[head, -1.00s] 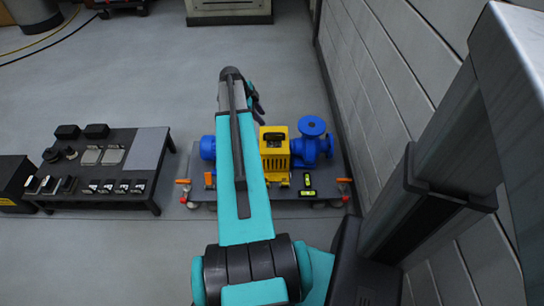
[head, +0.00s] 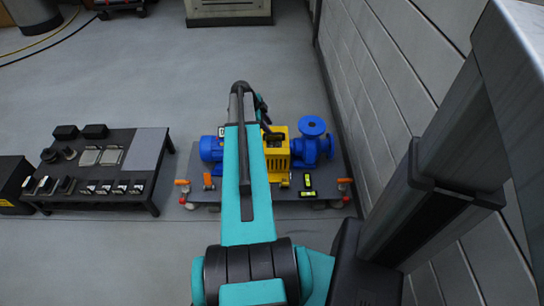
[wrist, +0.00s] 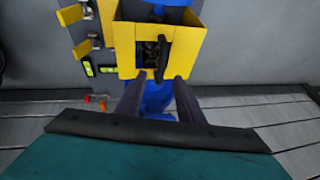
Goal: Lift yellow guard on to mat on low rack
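The yellow guard (head: 277,152) sits over the middle of the blue pump set on the grey skid, with the blue motor (head: 211,148) to its left and the blue pump (head: 313,143) to its right. In the wrist view the guard (wrist: 125,48) shows a black handle (wrist: 165,58) on its top. My gripper (wrist: 160,80) is open, its fingers apart and empty just short of the handle. In the head view my arm hides part of the guard. The grey mat (head: 147,148) lies bare on the right end of the low rack (head: 120,181).
The rack's left part holds several small parts and black blocks (head: 95,131). A level (head: 306,181) lies in front of the guard. A panelled wall (head: 380,80) stands close on the right. Floor is clear behind the skid.

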